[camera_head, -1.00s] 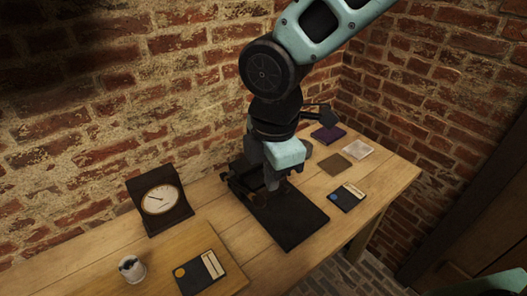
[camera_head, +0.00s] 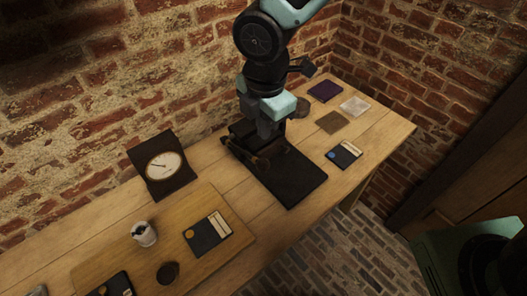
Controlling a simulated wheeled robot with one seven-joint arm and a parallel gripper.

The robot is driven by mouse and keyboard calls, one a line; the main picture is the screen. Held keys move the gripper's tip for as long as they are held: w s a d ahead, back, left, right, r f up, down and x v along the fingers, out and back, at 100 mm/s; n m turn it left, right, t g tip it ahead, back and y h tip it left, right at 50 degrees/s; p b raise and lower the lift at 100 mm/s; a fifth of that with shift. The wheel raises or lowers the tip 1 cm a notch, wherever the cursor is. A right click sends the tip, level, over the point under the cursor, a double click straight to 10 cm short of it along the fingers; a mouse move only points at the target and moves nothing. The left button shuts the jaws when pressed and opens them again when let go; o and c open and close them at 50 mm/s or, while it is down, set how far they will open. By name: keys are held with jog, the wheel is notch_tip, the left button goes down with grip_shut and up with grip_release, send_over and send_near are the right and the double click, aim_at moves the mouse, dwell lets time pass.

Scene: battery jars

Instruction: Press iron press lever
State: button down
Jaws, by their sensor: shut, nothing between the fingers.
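The iron press (camera_head: 291,184) is a dark flat base on the wooden table, with a dark raised mechanism (camera_head: 246,143) at its back end. My gripper (camera_head: 267,137) points down at the back of the press, in front of or against that mechanism. Its fingers look closed with nothing seen between them. The lever itself is hard to make out, as my gripper and the dark parts overlap. I cannot tell whether my fingers touch it.
A dial gauge (camera_head: 163,167) stands left of the press. A wooden board (camera_head: 206,262) holds a small white jar (camera_head: 144,234), a dark disc (camera_head: 168,272) and dark cards (camera_head: 207,234). Purple (camera_head: 325,91), brown (camera_head: 332,122) and pale (camera_head: 355,106) squares and another card (camera_head: 344,155) lie right. Brick walls stand behind.

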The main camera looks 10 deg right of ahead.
aim_at(263, 162)
jog(key=f+p, duration=0.1)
jog(key=f, duration=0.5)
jog(key=f+p, duration=0.1)
jog(key=f, duration=0.3)
jog(key=shift+w+f+p, duration=0.1)
jog(key=shift+w+p, duration=0.2)
